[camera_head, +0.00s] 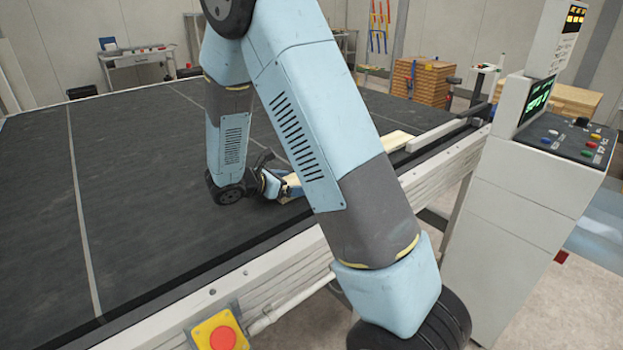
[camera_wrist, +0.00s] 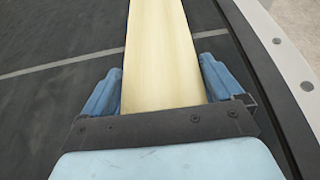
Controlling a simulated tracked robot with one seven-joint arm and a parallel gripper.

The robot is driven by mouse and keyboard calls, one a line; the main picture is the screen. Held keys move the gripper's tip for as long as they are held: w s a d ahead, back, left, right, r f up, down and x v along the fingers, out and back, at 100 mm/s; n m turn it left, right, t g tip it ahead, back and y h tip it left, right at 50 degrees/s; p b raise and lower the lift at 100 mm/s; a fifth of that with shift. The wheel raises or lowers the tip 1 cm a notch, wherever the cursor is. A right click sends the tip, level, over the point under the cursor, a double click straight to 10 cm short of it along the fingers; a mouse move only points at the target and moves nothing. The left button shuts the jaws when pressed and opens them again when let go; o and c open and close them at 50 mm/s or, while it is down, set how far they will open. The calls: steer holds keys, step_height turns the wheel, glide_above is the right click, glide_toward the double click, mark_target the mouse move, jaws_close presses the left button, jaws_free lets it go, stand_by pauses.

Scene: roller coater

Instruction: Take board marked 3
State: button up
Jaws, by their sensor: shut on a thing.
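A pale wooden board (camera_wrist: 162,55) runs away from the wrist between the two blue fingers of my gripper (camera_wrist: 158,85), which is shut on it. In the head view my gripper (camera_head: 284,187) is low over the dark conveyor belt (camera_head: 130,190), near its front edge. The board (camera_head: 396,141) shows in part to the right of my arm, which hides its middle. No number shows on the board in either view. I cannot tell whether the board touches the belt.
A metal rail (camera_head: 436,134) lies at the belt's right end. A control cabinet (camera_head: 520,200) with a screen and buttons stands at the right. A red emergency button (camera_head: 222,338) sits on the front frame. Stacked wood (camera_head: 425,82) stands behind. The belt's left side is clear.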

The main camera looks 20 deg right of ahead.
steer(key=shift+r, duration=0.3)
steer(key=r, duration=0.3)
steer(key=shift+s+d+r, duration=0.2)
steer(key=shift+s+r, duration=0.05)
steer(key=shift+s, duration=0.05)
steer(key=s+d+r, duration=0.7)
steer(key=s+r, duration=0.2)
steer(key=s, duration=0.2)
steer(key=shift+d, duration=0.35)
